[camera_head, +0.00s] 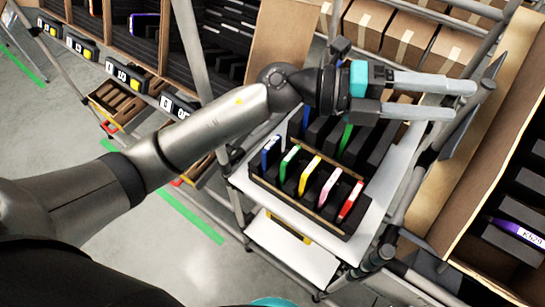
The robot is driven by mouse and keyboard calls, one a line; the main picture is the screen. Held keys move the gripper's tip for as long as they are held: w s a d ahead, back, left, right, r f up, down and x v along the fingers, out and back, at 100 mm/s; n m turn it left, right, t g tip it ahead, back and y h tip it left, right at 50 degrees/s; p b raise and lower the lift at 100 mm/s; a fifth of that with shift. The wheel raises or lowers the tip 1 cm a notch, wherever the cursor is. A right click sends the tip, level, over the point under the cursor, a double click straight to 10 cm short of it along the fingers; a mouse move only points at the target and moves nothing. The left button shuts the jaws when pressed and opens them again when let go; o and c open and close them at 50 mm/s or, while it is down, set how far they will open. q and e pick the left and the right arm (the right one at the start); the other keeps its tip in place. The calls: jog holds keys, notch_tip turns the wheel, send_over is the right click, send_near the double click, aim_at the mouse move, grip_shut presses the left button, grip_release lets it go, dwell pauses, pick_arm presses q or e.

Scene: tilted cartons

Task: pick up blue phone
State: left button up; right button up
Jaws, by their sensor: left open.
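A blue phone (269,152) stands upright in the left slot of the front row of a black slotted holder (328,222). A second blue piece (306,117) shows in the row behind, partly hidden. My left gripper (460,101) is open and empty, with its two pale fingers apart and pointing right. It is above and to the right of the blue phone, over the back right of the white shelf. My right gripper does not show.
Green, yellow, pink and red phones stand beside the blue one, with a green one (345,138) behind. The holder sits on a white shelf (388,190) framed by metal tubes. Cardboard cartons (402,45) stand behind, and an open carton with a purple phone (516,231) is at right.

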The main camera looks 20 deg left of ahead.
pick_arm(q)
notch_tip(320, 180, down, 6)
jog(key=a+m+g+y, duration=0.1)
jog(key=m+g+y, duration=0.2)
jog(key=m+y, duration=0.15)
jog(key=n+t+y, duration=0.1)
jog(key=t+y, duration=0.1)
jog(key=y, duration=1.3)
send_over(272, 142)
notch_tip(272, 142, down, 8)
jog(key=shift+h, duration=0.25)
jog(key=f, duration=0.4)
jog(key=f+p, duration=0.1)
jog(key=f, duration=0.4)
jog(key=shift+s+d+f, duration=0.2)
jog(key=shift+f, duration=0.1)
jog(key=shift+w+a+f+p, duration=0.15)
jog(key=shift+f+p, duration=0.45)
jog(key=shift+f, duration=2.05)
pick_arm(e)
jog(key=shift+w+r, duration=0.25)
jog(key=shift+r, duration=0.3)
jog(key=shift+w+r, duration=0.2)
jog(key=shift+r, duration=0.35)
pick_arm(q)
grip_shut()
jog(key=shift+r, duration=0.1)
